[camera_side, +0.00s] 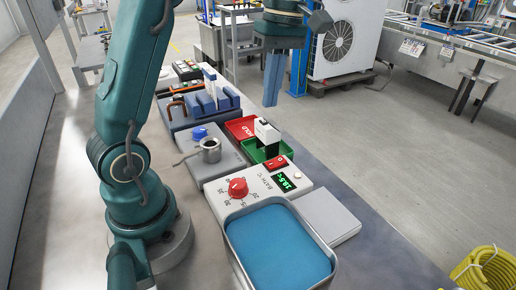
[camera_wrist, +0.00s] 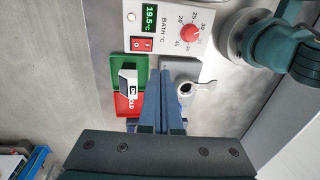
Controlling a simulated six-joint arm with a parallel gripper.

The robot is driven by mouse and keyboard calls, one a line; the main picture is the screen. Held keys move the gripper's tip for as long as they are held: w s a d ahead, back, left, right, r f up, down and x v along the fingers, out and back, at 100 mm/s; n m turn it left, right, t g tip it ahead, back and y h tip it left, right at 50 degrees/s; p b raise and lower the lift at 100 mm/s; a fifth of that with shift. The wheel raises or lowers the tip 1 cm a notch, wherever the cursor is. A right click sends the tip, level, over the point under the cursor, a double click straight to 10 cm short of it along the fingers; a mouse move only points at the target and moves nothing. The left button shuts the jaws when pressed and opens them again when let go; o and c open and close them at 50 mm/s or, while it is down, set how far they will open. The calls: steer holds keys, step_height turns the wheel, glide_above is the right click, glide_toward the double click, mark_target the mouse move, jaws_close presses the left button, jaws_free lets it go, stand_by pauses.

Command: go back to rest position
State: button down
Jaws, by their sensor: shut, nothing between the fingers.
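My gripper (camera_side: 271,100) hangs in the air with its blue fingers together, pointing down, above and behind the red and green trays in the side view. In the wrist view my gripper (camera_wrist: 165,72) shows shut and empty, its fingertips between the white-and-black device and the metal cup. The white-and-black device (camera_side: 267,133) stands upright in the green tray (camera_side: 281,151). The red tray (camera_side: 240,128), marked HOLD, lies beside it. The metal cup (camera_side: 210,150) with a side handle sits on a grey station, next to a blue knob (camera_side: 200,132).
A white bath control box (camera_side: 222,192) has a red knob, a red switch and a lit green display. A metal basin (camera_side: 232,250) holds blue liquid in front.

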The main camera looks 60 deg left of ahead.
steer(key=s+d+r+m+t, duration=0.3)
steer(key=s+d+r+m, duration=0.15)
steer(key=s, duration=0.25)
steer(key=s+d+f+m+t, duration=0.3)
steer(key=f+m, duration=0.5)
steer(key=m, duration=0.5)
steer(key=shift+s+t, duration=0.45)
steer(key=shift+t, duration=0.15)
steer(key=shift+m, duration=0.25)
